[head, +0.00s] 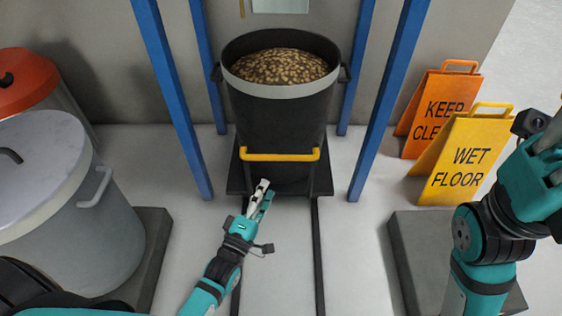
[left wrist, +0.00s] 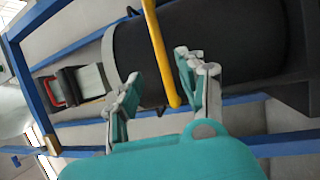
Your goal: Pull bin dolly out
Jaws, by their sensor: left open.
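The bin dolly (head: 238,182) is a low dark platform with a yellow handle bar (head: 285,157) at its front. A black bin (head: 270,125) with a grey rim, filled with brown pellets, stands upright on it between blue posts. My left gripper (head: 264,186) is open and empty, just in front of and below the bar in the head view. In the left wrist view the yellow bar (left wrist: 155,40) lines up with the gap between the open fingers (left wrist: 159,70). I see no contact. My right arm is at the right edge; its gripper does not show.
Blue posts (head: 385,100) flank the dolly. Dark floor rails (head: 318,255) run toward me, with clear floor between them. A grey lidded bin (head: 70,220) stands left. A yellow wet floor sign (head: 462,160) and an orange sign (head: 435,105) stand right, behind a dark floor platform (head: 405,250).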

